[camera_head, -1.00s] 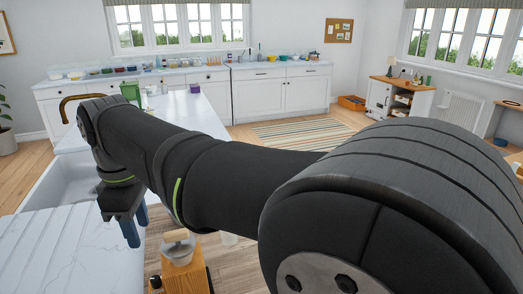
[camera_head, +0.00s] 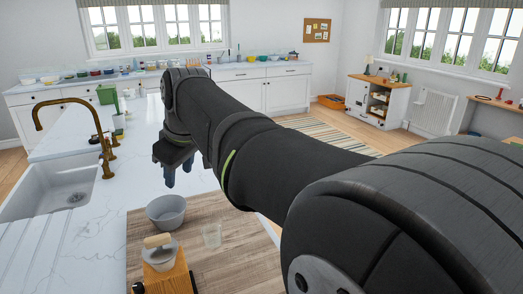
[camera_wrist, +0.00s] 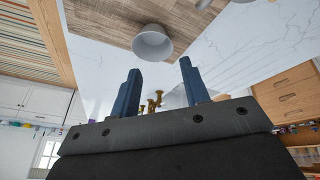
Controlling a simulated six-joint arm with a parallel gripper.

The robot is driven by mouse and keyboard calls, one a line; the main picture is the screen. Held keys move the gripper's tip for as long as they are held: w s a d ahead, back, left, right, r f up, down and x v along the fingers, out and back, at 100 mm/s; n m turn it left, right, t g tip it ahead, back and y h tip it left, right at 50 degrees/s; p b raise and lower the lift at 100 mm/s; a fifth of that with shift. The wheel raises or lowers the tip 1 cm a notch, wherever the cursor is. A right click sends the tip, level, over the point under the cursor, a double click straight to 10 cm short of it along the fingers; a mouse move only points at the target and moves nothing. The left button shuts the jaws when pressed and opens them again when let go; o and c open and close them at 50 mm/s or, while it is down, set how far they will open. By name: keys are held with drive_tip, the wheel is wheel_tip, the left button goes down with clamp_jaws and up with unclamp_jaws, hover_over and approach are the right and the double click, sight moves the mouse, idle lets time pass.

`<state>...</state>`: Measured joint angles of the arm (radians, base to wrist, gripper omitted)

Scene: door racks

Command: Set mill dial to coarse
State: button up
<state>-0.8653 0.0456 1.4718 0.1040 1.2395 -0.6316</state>
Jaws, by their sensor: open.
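The mill (camera_head: 168,276) stands on a wooden board at the bottom of the head view. It has a wooden body, a grey bowl-shaped top and a pale wooden handle. A small dark part, perhaps the dial (camera_head: 138,287), shows at its lower left; its setting cannot be read. My gripper (camera_head: 176,178) is open and empty, above the white counter, beyond the mill and apart from it. In the wrist view its two blue fingers (camera_wrist: 158,92) stand wide apart with nothing between them.
The sink (camera_head: 62,192) and brass tap (camera_head: 100,140) are left. The marble counter (camera_head: 95,240) is largely clear between sink and board.

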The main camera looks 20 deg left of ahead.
drive_tip(key=w+d+r+m+t+y, duration=0.1)
drive_tip(key=w+d+m, duration=0.2)
drive_tip(key=w, duration=0.3)
drive_tip(key=shift+w+d+r+t, duration=0.15)
drive_tip(key=shift+d+r+t, duration=0.1)
drive_tip(key=shift+t, duration=0.05)
drive_tip(key=shift+c, duration=0.2)
drive_tip(key=shift+c, duration=1.2)
drive_tip(key=n+g+h, duration=0.4)
drive_tip(key=n+h, duration=0.1)
drive_tip(key=n, duration=0.5)
hover_over(137, 286)
wheel_tip(137, 286, down, 4)
drive_tip(key=r, duration=0.1)
wheel_tip(137, 286, down, 18)
drive_tip(key=shift+r, duration=0.1)
